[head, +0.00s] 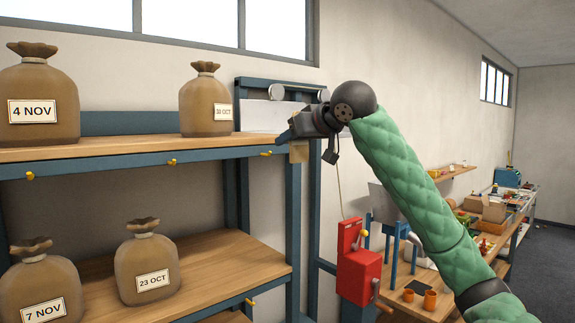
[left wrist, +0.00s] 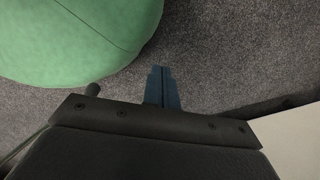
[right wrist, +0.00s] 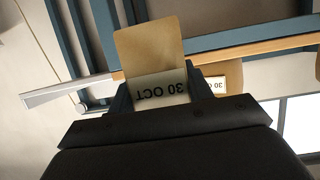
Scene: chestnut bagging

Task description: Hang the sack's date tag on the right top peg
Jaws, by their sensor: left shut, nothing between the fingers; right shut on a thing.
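My right gripper (head: 287,135) is shut on a tan and white date tag (head: 299,153), which hangs below the fingers near the right end of the top shelf. In the right wrist view the tag (right wrist: 152,62) reads "30 OCT" upside down between the fingers. The right top peg (head: 266,153) is a yellow hook on the shelf's front edge, just left of the tag and apart from it. The sack (head: 206,103) labelled "30 OCT" stands on the top shelf behind the peg. My left gripper (left wrist: 162,88) is shut and empty above the grey floor, outside the head view.
Two more top-edge pegs, the middle one (head: 172,162) and left one (head: 30,176), are bare. Other sacks read "4 NOV" (head: 38,90), "7 NOV" (head: 45,285) and "23 OCT" (head: 147,262). A blue shelf post (head: 293,220) stands below the tag. A red machine (head: 358,270) is at right.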

